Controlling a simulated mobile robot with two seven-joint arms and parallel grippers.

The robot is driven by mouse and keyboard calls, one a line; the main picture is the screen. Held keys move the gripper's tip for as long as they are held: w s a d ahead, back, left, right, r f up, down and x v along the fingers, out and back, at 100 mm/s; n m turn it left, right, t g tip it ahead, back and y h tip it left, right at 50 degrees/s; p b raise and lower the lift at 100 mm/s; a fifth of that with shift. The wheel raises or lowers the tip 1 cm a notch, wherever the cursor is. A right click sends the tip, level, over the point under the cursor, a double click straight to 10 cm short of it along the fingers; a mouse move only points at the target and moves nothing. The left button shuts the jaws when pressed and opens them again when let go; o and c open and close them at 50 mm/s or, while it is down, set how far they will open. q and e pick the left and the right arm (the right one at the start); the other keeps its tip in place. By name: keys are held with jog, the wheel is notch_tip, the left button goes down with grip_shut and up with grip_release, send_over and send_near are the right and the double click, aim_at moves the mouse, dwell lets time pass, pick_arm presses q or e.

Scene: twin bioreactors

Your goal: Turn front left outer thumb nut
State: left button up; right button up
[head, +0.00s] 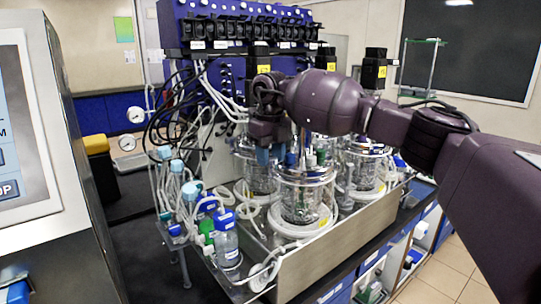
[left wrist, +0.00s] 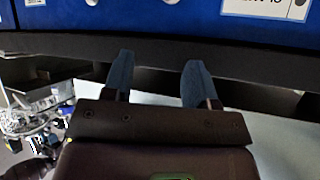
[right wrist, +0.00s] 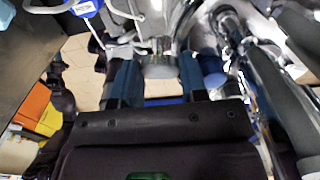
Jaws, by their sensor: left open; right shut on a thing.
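My right gripper (head: 272,156) reaches down from the right arm, fingers pointing down at the crowded lid of the front glass vessel (head: 303,200). In the right wrist view, its blue fingers (right wrist: 156,78) are shut on a round silver metal piece (right wrist: 160,64), which looks like a thumb nut. In the head view, this piece is hidden by the fingers and the lid fittings. My left gripper (left wrist: 158,80) shows only in the left wrist view. It is open and empty, its two fingers well apart, facing a blue panel (left wrist: 150,15).
More glass vessels stand close by, one at right (head: 365,167). A metal tray (head: 340,240) surrounds them. Bottles with blue caps (head: 227,243) and loose tubing crowd the left side. A blue control tower (head: 235,20) with hanging cables stands behind. A grey cabinet with a screen (head: 22,130) is at far left.

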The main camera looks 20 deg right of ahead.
aim_at(271, 158)
jog(key=o, duration=0.9)
notch_tip(271, 158, up, 11)
jog(key=shift+f+b, duration=0.1)
jog(key=shift+b, duration=0.45)
